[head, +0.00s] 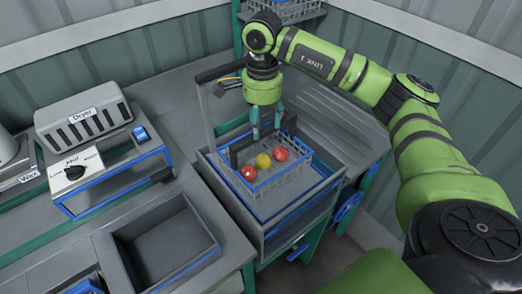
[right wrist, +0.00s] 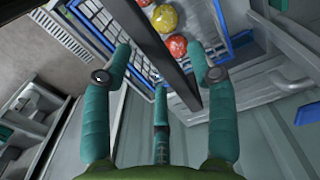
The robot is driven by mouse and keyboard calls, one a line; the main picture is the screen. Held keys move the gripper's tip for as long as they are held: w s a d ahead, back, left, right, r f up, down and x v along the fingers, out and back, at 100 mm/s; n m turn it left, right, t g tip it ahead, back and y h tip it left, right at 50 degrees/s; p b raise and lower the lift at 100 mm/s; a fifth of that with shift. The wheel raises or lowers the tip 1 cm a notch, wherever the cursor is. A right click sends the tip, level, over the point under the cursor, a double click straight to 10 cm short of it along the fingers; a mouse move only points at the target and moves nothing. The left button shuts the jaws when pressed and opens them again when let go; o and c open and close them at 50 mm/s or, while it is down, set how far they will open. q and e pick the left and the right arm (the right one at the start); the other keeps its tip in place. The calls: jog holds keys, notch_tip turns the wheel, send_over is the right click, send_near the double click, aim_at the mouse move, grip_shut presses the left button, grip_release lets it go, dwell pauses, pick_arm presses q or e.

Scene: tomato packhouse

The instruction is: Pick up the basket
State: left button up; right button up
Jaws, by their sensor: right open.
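The basket (head: 288,187) is a wire basket with a blue rim and a dark upright handle (head: 235,158). It stands on a grey tray-like surface and holds two red tomatoes (head: 249,173) and a yellow one (head: 263,161). My right gripper (head: 265,134) is above the basket at its handle, pointing down. In the right wrist view its teal fingers (right wrist: 160,62) are spread apart. The dark handle bar (right wrist: 155,45) runs diagonally between them, and the basket (right wrist: 103,17) lies beyond. I cannot tell whether any finger touches the bar. My left gripper is not in view.
A grey frame (head: 207,118) rises behind the basket's left side. A dryer box (head: 84,117) and a dial panel (head: 75,171) stand left. An empty grey bin (head: 165,243) is at front left. Another crate (head: 286,10) sits at the back.

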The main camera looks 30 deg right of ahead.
aim_at(267, 131)
jog(key=f, duration=0.1)
jog(key=f+p, duration=0.1)
jog(key=s+d+f+p, duration=0.1)
jog(key=shift+f, duration=0.15)
jog(key=shift+w+f, duration=0.25)
jog(key=shift+f, duration=0.65)
jog(key=shift+c, duration=1.2)
jog(key=c, duration=0.7)
grip_shut()
jog(key=shift+r, duration=0.1)
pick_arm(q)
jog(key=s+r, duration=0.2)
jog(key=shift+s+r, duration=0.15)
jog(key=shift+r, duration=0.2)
pick_arm(e)
jog(key=shift+r, duration=0.1)
